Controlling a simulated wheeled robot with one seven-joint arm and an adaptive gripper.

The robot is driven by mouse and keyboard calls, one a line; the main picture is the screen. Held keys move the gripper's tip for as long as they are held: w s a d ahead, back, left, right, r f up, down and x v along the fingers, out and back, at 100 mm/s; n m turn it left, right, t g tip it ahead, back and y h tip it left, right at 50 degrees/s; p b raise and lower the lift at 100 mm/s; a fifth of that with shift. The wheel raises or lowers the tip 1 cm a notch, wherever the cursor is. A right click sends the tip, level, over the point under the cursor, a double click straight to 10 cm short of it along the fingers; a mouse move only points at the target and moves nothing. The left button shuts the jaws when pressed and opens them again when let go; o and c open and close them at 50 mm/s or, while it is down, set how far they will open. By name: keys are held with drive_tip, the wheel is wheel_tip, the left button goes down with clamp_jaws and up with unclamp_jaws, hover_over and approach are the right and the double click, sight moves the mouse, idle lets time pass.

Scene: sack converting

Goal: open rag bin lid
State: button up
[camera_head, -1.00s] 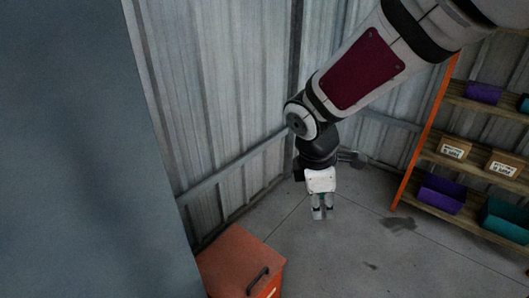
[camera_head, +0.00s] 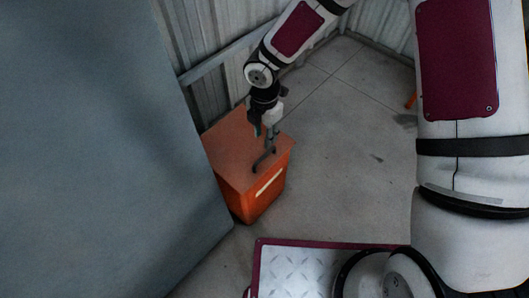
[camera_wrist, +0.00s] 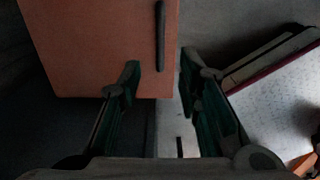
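The orange rag bin (camera_head: 262,198) stands on the floor with its flat lid (camera_head: 228,151) down. A dark bar handle (camera_head: 266,158) stands on the lid near its front edge. In the wrist view the lid (camera_wrist: 95,45) fills the upper left, and the handle (camera_wrist: 160,35) runs up and down near its right side. My gripper (camera_head: 263,132) is above the lid, close to the handle's far end. In the wrist view my gripper (camera_wrist: 160,76) has its two fingers apart, with nothing held between them. The handle lies beyond the fingertips, in line with the gap. Contact cannot be told.
A large grey-blue panel (camera_head: 100,150) stands close on the bin's left. A corrugated metal wall (camera_head: 215,40) is behind it. The concrete floor (camera_head: 340,170) right of the bin is clear.

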sight(264, 155)
wheel_tip(264, 155, down, 10)
drive_tip(key=b, duration=0.3)
clamp_jaws()
